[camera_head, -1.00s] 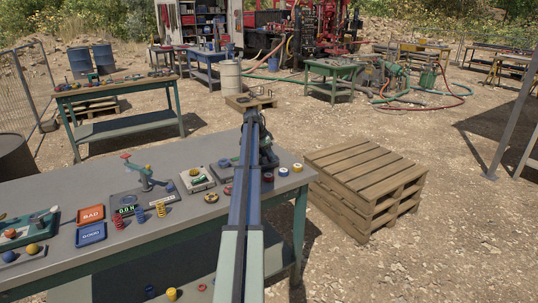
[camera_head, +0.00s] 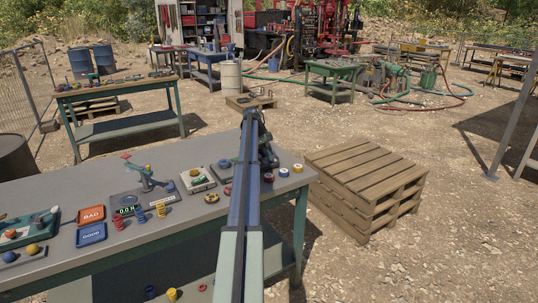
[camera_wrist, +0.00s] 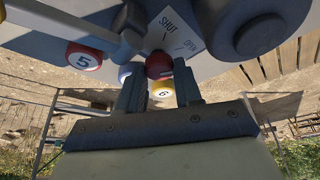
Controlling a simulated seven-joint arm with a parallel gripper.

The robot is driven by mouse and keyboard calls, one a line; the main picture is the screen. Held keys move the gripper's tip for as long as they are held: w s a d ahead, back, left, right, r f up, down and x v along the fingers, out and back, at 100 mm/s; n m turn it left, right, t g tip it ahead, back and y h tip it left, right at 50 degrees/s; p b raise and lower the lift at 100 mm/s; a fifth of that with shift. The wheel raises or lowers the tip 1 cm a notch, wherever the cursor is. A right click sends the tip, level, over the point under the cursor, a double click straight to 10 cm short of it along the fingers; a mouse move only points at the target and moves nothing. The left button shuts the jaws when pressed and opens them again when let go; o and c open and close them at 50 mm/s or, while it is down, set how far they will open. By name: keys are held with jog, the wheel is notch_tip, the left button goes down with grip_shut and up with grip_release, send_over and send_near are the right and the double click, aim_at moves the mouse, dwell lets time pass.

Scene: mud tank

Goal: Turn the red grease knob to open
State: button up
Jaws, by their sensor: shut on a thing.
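The red grease knob (camera_wrist: 159,64) shows in the wrist view at the end of my gripper (camera_wrist: 157,80). Its two dark fingers stand on either side of the knob and are shut on it. The panel (camera_wrist: 180,25) beside the knob carries the words SHUT and OPEN with line marks. The knob's own pointing direction cannot be made out. In the head view, my arm hides the gripper and the knob at the workbench's far right end.
The workbench (camera_head: 180,235) also holds springs, a blue GOOD tray (camera_head: 91,233) and a red BAD tray (camera_head: 91,213). A wooden pallet stack (camera_head: 365,180) stands right of the bench.

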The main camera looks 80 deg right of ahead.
jog(key=o, duration=1)
jog(key=shift+o, duration=0.2)
jog(key=d+v, duration=0.1)
jog(key=v, duration=1.2)
jog(key=shift+a+r, duration=0.45)
jog(key=shift+a, duration=0.05)
